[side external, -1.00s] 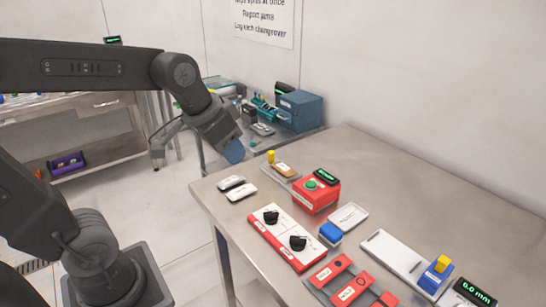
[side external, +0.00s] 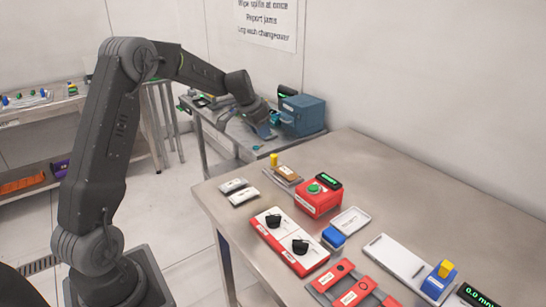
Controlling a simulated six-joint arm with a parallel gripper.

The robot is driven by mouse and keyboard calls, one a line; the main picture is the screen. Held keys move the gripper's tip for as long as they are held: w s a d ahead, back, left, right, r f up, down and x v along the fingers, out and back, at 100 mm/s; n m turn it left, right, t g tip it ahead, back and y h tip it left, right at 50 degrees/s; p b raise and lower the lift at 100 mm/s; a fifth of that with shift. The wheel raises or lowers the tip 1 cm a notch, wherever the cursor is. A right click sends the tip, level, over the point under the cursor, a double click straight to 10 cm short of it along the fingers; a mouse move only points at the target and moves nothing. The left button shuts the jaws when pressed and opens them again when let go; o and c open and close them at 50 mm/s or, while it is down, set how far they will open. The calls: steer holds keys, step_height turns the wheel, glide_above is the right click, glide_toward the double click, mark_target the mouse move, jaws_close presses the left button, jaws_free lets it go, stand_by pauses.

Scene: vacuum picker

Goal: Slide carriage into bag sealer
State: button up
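A blue box (side external: 303,115) with a small green-lit display (side external: 287,91) stands on the far side table; it may be the bag sealer, but I cannot read a label. My gripper (side external: 247,126) is over that table, just left of the blue box and pointing down. A blue piece (side external: 265,131) shows at its lower end; I cannot tell whether it is part of the gripper or held. The finger opening is too small and dark to judge. I cannot make out the carriage for certain; my gripper covers part of the area beside the box.
The near steel table (side external: 390,170) holds a red box with a green button (side external: 318,200), a red-edged white tray with black pieces (side external: 288,245), a white rail with a blue-yellow block (side external: 400,258) and a red panel (side external: 352,288). A wall rises behind both tables.

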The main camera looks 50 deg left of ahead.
mark_target(273, 157)
steer(key=x, duration=1.2)
steer(key=shift+f, duration=0.2)
steer(key=shift+c, duration=0.2)
jaws_close()
